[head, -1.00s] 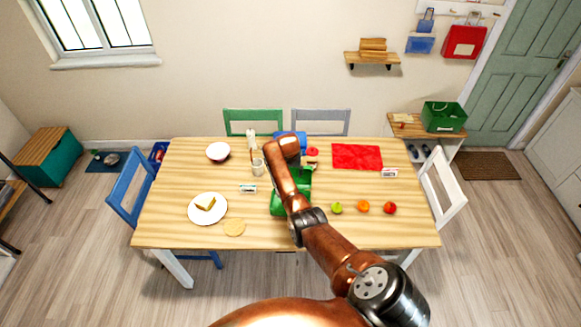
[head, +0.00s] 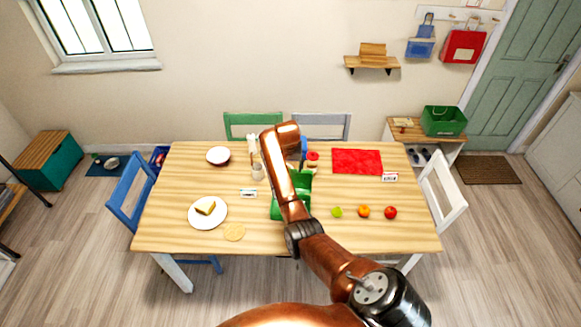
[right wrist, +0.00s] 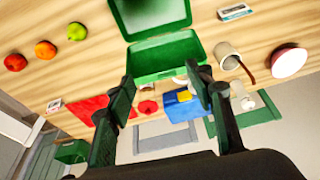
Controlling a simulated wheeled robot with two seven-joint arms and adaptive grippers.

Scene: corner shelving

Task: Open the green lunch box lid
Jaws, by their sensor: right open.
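The green lunch box (head: 277,209) is on the table, partly hidden behind my right arm in the head view. In the right wrist view the lunch box (right wrist: 165,56) stands open, its two green halves spread apart along a hinge line. My right gripper (right wrist: 159,74) is open and empty. Its two fingers straddle the near edge of one half in that view; I cannot tell whether they touch it. In the head view my right arm covers the gripper. My left gripper is not in view.
Close by stand a cup (head: 257,172) and a small labelled box (head: 248,193). The table's front right is clear.

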